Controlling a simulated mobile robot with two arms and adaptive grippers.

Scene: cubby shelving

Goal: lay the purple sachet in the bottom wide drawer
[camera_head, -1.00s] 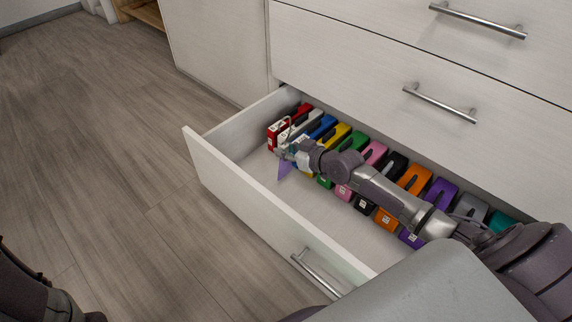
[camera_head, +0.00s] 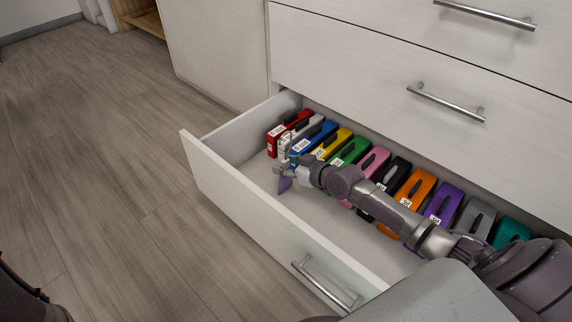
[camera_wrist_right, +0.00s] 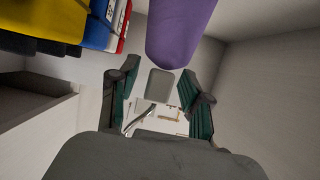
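The purple sachet (camera_head: 285,184) is inside the open bottom wide drawer (camera_head: 232,184), near its left end. It is just below my right gripper (camera_head: 281,168), which is low inside the drawer. In the right wrist view the sachet (camera_wrist_right: 180,30) shows as a rounded purple shape beyond the fingertips. My right gripper's two fingers (camera_wrist_right: 160,88) stand apart there with a gap between them, and the sachet does not appear clamped. I cannot tell whether it rests fully on the drawer floor. My left gripper is out of view; only part of my left arm shows at lower left.
A row of coloured boxes (camera_head: 349,151) with dark slots stands along the drawer's back side, from red to teal. The drawer's front panel (camera_head: 255,215) bounds the near side. Closed drawers (camera_head: 400,50) rise above. Bare drawer floor lies between boxes and front panel.

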